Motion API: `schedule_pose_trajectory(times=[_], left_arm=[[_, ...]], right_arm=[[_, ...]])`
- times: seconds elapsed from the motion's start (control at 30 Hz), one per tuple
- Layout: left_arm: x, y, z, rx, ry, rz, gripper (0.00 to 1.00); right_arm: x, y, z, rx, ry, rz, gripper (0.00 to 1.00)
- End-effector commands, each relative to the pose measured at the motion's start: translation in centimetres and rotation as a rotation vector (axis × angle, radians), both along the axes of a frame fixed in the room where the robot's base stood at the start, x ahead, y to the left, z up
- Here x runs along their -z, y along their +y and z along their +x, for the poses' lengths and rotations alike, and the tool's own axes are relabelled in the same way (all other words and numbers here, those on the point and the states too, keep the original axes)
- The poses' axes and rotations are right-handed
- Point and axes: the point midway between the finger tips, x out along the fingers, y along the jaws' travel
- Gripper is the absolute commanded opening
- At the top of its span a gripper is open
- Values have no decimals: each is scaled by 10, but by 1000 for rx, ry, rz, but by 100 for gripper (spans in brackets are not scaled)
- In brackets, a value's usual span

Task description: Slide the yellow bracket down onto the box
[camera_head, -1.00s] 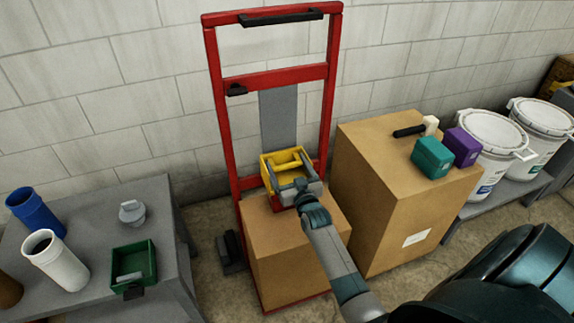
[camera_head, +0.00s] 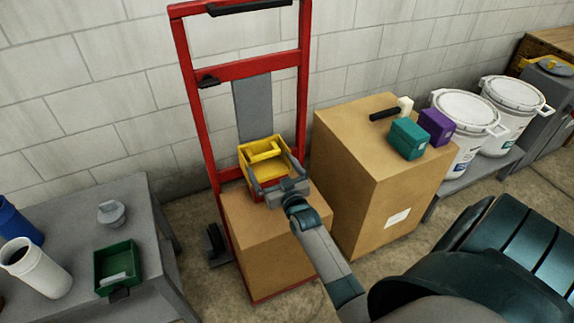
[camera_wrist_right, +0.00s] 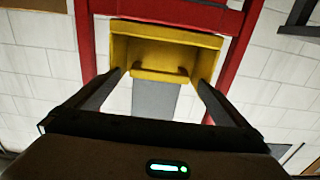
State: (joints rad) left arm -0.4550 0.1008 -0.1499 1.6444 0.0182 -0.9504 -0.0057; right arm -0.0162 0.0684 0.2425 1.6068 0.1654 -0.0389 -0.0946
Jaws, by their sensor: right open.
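The yellow bracket (camera_head: 262,150), an open tray-like frame with a crossbar, is at the front of the red hand truck, just above the back of the box. It also shows in the right wrist view (camera_wrist_right: 165,40). The cardboard box (camera_head: 262,245) stands on the truck; the bracket and gripper cover part of its top. My right gripper (camera_head: 274,174) is open at the near side of the bracket. In the right wrist view its fingers (camera_wrist_right: 160,80) point at the bracket, one on each side of the crossbar, with nothing clamped between them. My left gripper is not in view.
The red hand truck (camera_head: 190,100) stands against the block wall. A larger carton (camera_head: 400,190) stands close on the right, with a teal box (camera_head: 407,139) and a purple box (camera_head: 437,126) on top. A grey table (camera_head: 75,240) with a green tray (camera_head: 117,266) is at left.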

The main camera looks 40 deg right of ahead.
Motion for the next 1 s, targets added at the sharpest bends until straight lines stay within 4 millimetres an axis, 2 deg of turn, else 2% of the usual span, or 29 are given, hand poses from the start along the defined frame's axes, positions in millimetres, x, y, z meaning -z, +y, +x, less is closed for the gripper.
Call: schedule_pose_trajectory(times=[0.2, 0.5, 0.7, 1.0], left_arm=[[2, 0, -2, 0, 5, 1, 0], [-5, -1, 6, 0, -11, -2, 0], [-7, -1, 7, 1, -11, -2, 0], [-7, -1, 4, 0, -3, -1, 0]], right_arm=[[2, 11, -45, 0, 3, 1, 100], [2, 24, -99, 0, 4, 1, 100], [1, 28, -118, 0, 3, 0, 100], [1, 30, -123, 0, 2, 0, 100]])
